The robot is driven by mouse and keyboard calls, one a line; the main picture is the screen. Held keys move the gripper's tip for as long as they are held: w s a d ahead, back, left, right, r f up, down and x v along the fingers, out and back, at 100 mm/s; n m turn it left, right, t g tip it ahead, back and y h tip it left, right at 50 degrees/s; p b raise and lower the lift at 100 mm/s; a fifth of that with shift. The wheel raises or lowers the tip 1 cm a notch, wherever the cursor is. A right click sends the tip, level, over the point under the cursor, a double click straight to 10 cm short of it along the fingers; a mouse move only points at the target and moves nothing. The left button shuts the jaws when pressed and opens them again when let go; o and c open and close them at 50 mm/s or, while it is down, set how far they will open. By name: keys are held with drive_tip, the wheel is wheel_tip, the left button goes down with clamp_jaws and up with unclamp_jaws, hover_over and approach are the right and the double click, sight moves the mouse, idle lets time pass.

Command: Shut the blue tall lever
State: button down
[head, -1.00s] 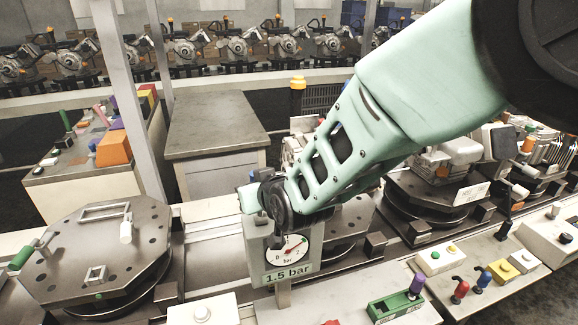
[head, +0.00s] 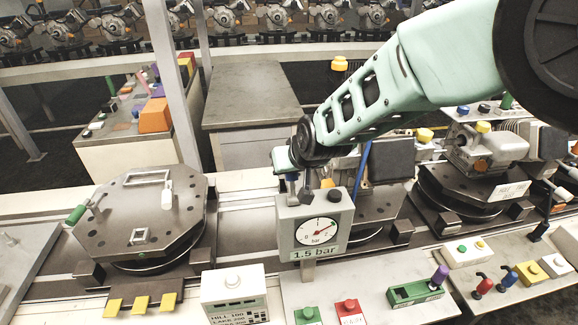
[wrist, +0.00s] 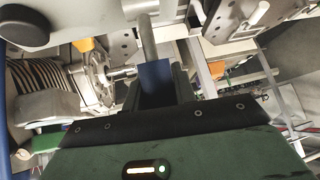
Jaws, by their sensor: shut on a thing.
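The blue lever grip (wrist: 157,80) is between my fingers in the wrist view, on a grey metal rod (wrist: 147,38) that runs to the top of the picture. My gripper (wrist: 158,92) is shut on this blue grip. In the head view my gripper (head: 290,172) is just above and behind the gauge box marked 1.5 bar (head: 318,208). A little dark blue shows below the fingers there. The lower part of the lever is hidden behind the box, so its full angle is unclear.
The gauge box stands close in front of my gripper. A round plate fixture (head: 140,205) with a green-tipped handle lies to the left. A blue upright line (head: 365,165) stands to the right. Green and red buttons (head: 347,306) and small levers (head: 508,277) sit in front.

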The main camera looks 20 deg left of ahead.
drive_tip(key=shift+r, duration=0.1)
drive_tip(key=c, duration=1.1)
unclamp_jaws()
drive_tip(key=shift+w, duration=0.1)
drive_tip(key=b+v, duration=0.6)
drive_tip(key=v, duration=1.1)
drive_tip(key=s+d+f+g+h+b, duration=0.1)
drive_tip(key=s+d+f+b, duration=0.1)
drive_tip(key=s+d+f, duration=0.3)
drive_tip(key=s+d+f+g+h+b, duration=0.2)
drive_tip(key=s+d+f, duration=0.4)
drive_tip(key=s+d, duration=0.3)
drive_tip(key=s+d+f+g+h+b, duration=0.2)
drive_tip(key=s+d+f, duration=0.4)
drive_tip(key=d, duration=0.7)
drive_tip(key=shift+s+d, duration=0.1)
drive_tip(key=shift+s, duration=0.45)
